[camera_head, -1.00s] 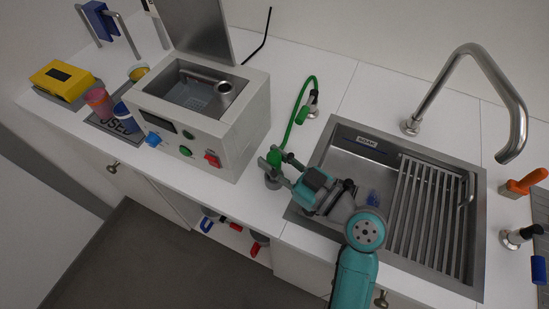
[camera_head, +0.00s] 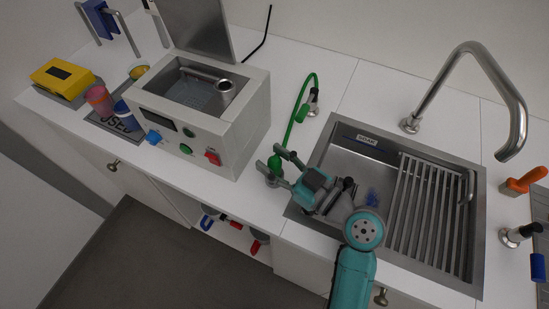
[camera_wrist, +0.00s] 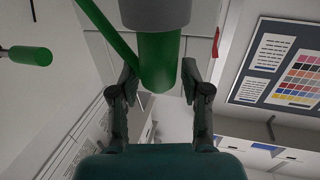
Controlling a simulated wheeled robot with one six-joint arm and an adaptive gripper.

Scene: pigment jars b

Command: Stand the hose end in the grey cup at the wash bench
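The green hose (camera_head: 293,119) arches from the bench fitting down to its thick green end (camera_head: 275,164). The end stands upright, its lower part inside or directly over the grey cup (camera_head: 271,181), on the bench left of the sink. In the wrist view the green end (camera_wrist: 159,62) meets a grey cylinder (camera_wrist: 155,12), apparently the cup; its inside is hidden. My gripper (camera_head: 268,156) is around the hose end. In the wrist view my gripper (camera_wrist: 160,75) has one finger on each side of it, with narrow gaps, so it looks open.
The sink (camera_head: 328,150) with its drying rack (camera_head: 432,213) and tall tap (camera_head: 455,68) is right of the cup. A white box machine (camera_head: 232,130) stands close on the left. Bare bench (camera_head: 262,205) lies in front of the cup.

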